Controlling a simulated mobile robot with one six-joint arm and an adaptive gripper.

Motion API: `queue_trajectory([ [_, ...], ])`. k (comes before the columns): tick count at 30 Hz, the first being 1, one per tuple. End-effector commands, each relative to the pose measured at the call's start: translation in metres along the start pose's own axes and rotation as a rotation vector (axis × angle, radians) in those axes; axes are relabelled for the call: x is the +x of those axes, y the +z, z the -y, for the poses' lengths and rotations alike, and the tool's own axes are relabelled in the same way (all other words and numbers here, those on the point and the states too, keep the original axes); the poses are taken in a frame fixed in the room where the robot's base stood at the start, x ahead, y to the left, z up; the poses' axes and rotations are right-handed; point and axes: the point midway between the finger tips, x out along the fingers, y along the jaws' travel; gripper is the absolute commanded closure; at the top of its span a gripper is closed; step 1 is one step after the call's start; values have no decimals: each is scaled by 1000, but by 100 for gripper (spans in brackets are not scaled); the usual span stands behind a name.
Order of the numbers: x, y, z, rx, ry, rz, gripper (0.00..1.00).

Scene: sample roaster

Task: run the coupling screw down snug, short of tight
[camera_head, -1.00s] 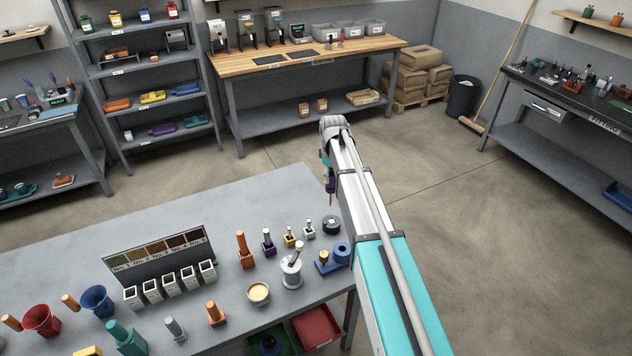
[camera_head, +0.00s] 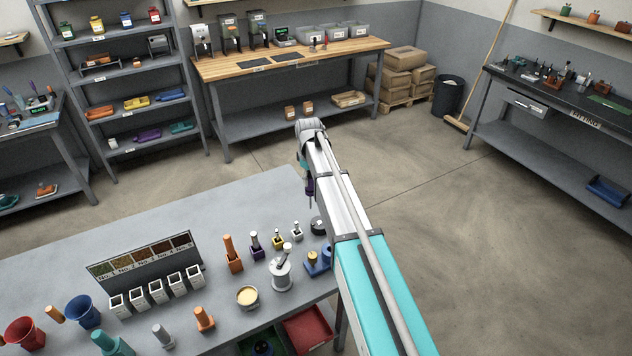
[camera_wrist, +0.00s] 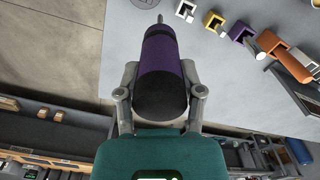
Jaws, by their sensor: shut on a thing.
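My gripper (camera_wrist: 160,75) is shut on a purple driver-like tool (camera_wrist: 160,55) with a black cap and a thin metal tip; its fingers grip both sides. In the head view the purple tool (camera_head: 310,190) hangs tip down from the end of my arm, near the grey bench's back right corner. The tip seems apart from everything. I cannot make out the coupling screw in either view. A blue fixture (camera_head: 318,265) with a brass-coloured piece stands at the bench's right edge, partly by my arm. A dark round object (camera_head: 318,227) sits behind it.
Small white (camera_head: 297,233), yellow (camera_head: 278,240) and purple (camera_head: 256,250) holders and an orange one (camera_head: 233,262) stand in a row left of my gripper. A metal post on a round base (camera_head: 281,275) is nearer. Open floor lies right of my arm.

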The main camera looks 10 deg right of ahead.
Motion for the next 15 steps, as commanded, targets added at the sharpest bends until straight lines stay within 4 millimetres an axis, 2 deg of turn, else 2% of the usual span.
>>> queue_trajectory([
  [1, 8, 2, -3, 8, 1, 0, 100],
  [4, 12, 4, -6, 22, 2, 0, 100],
  [15, 11, 4, -6, 27, 2, 0, 100],
])
